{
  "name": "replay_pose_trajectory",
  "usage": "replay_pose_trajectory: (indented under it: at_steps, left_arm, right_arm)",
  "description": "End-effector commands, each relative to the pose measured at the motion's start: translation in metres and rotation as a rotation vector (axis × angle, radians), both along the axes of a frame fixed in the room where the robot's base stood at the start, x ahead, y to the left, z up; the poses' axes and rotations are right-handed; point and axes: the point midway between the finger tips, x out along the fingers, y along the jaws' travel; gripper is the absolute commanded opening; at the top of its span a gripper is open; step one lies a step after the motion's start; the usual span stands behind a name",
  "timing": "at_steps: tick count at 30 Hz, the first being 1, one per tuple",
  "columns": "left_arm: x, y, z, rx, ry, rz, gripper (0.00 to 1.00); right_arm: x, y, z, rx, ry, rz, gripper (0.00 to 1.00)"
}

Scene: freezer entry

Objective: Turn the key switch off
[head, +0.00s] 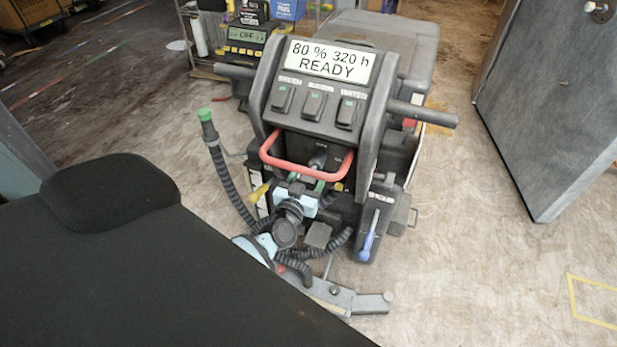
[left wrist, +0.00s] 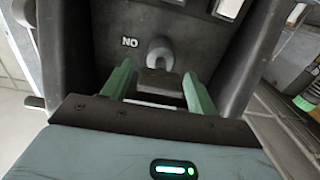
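The key switch (head: 318,160) is a small grey knob on the dark front of a floor machine, under its red bar handle (head: 300,172). In the left wrist view the knob (left wrist: 160,53) stands upright beside white letters that read "NO" in this picture. My left gripper (head: 306,181) has two green fingers, which are apart in the left wrist view (left wrist: 157,72). The knob shows just beyond and between the fingertips; I cannot tell whether they touch it. The machine's display (head: 330,62) reads "80 % 320 h READY". My right gripper is not in view.
Three rocker switches (head: 313,106) sit above the red bar. Side grips stick out left and right. A grey panel (head: 555,100) stands at right. A device behind shows "OFF" (head: 247,36). Floor at right is clear.

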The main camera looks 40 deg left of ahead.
Motion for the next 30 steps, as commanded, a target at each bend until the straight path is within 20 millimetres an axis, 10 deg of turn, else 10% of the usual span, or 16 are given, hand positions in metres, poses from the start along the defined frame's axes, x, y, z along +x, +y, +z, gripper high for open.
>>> replay_pose_trajectory:
  at_steps: [9, 30]
  left_arm:
    - [-0.0003, -0.0001, -0.0001, 0.000, 0.000, 0.000, 0.19]
    - [-0.0009, 0.0005, -0.0013, -0.318, -0.075, 0.000, 0.19]
  right_arm:
    - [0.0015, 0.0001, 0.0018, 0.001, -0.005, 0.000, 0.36]
    - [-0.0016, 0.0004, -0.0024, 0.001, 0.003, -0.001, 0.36]
